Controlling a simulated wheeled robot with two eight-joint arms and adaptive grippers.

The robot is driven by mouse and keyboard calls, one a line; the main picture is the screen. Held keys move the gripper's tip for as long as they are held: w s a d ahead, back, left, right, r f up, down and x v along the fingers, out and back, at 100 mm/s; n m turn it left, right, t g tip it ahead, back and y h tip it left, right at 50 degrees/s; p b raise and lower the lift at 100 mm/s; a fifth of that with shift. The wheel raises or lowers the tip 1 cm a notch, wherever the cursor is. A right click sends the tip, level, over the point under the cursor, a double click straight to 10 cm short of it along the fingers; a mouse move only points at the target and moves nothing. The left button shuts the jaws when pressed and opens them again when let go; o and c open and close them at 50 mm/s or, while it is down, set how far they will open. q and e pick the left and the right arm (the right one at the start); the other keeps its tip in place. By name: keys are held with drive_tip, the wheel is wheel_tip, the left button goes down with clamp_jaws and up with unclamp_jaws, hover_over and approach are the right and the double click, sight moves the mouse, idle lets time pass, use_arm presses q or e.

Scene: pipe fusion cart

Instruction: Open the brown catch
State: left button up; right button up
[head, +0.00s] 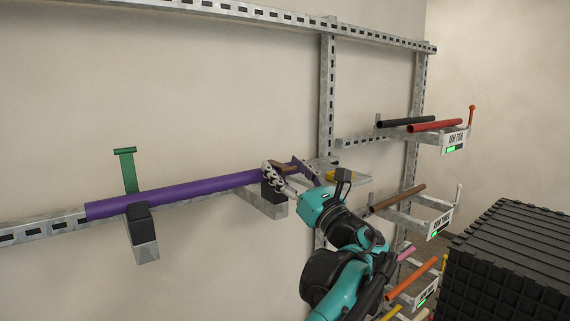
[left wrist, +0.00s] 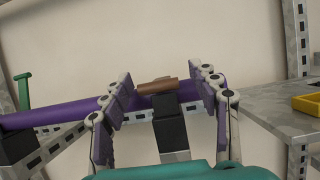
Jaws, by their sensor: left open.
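The brown catch (left wrist: 156,87) lies across the top of the purple pipe (left wrist: 52,114) at a dark support block (left wrist: 170,130). In the head view the brown catch (head: 287,166) is partly hidden by my gripper, and the purple pipe (head: 170,195) runs along the wall rail. My left gripper (head: 284,174) is at the pipe's right end. In the left wrist view my left gripper (left wrist: 165,83) is open, with one finger on each side of the catch and a gap to both. My right gripper is not in view.
A green catch (head: 128,170) stands upright by the left support (head: 144,235). A metal shelf with a yellow tray (left wrist: 308,103) is right of the gripper. Racks with coloured pipes (head: 435,126) and a black crate (head: 515,255) stand at right.

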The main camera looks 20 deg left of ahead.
use_arm(q)
drive_tip(key=shift+w+a+r, duration=0.1)
drive_tip(key=shift+w+a, duration=0.05)
clamp_jaws()
idle(0.5)
